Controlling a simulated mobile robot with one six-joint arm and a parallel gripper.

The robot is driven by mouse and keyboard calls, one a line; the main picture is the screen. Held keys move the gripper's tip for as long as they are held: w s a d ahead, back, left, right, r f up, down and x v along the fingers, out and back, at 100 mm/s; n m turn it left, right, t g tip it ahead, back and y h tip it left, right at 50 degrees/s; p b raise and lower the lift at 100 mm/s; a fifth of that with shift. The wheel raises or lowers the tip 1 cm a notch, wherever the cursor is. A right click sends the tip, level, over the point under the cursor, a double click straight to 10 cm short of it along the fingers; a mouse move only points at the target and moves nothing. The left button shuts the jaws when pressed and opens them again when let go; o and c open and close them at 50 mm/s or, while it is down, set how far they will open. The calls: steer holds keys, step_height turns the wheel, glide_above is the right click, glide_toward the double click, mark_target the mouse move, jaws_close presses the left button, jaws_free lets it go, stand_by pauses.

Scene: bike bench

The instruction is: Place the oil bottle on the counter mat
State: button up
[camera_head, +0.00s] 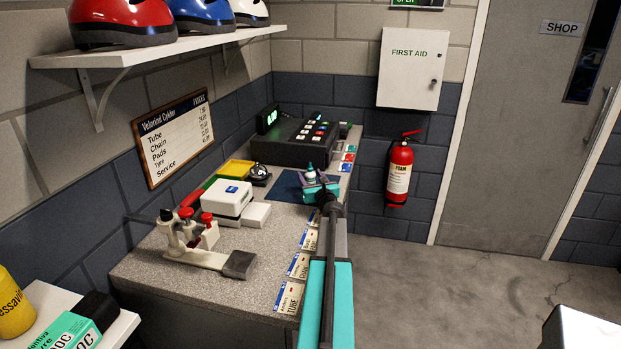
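The oil bottle (311,173) shows as a small bottle with a dark teal tip, at the far end of the counter. My gripper (315,180) reaches to it from the front right, with its fingers around or beside the bottle. The gripper body hides the bottle's lower part, so I cannot tell whether the fingers are closed on it or whether its base touches anything. The dark blue counter mat (287,186) lies flat under and left of the gripper; its right part is hidden.
Price cards (298,266) line the counter's right edge.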

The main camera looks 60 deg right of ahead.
steer(key=shift+r, duration=0.15)
steer(key=shift+b+v, duration=1.15)
steer(key=shift+v, duration=4.9)
